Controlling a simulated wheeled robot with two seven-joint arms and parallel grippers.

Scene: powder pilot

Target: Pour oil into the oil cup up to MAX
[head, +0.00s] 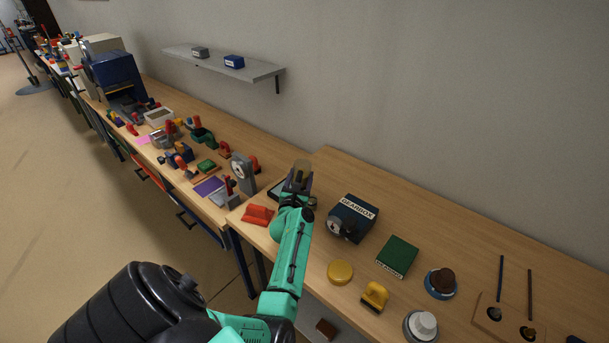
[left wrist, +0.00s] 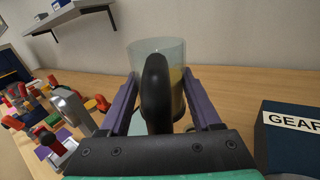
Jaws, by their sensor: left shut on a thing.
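My left gripper (head: 297,184) is shut on a clear jug with yellow oil (head: 302,168), above the near part of the wooden bench. In the left wrist view the purple fingers (left wrist: 160,82) lie on both sides of the jug's black handle (left wrist: 156,88). The clear jug wall (left wrist: 142,48) rises behind it, roughly upright, with yellow oil (left wrist: 178,88) showing at the right. The dark blue gearbox (head: 355,213) stands to the right of the gripper, apart from it; it also shows in the left wrist view (left wrist: 292,148). I cannot clearly pick out the oil cup or its MAX mark. My right gripper is not in view.
A red object (head: 258,215) lies left of my arm, and a grey dial gauge (head: 243,172) stands behind it. A green box (head: 397,256), yellow disc (head: 340,272) and yellow stamp (head: 374,296) lie right. The wall shelf (head: 215,62) is behind. Bench behind the gearbox is clear.

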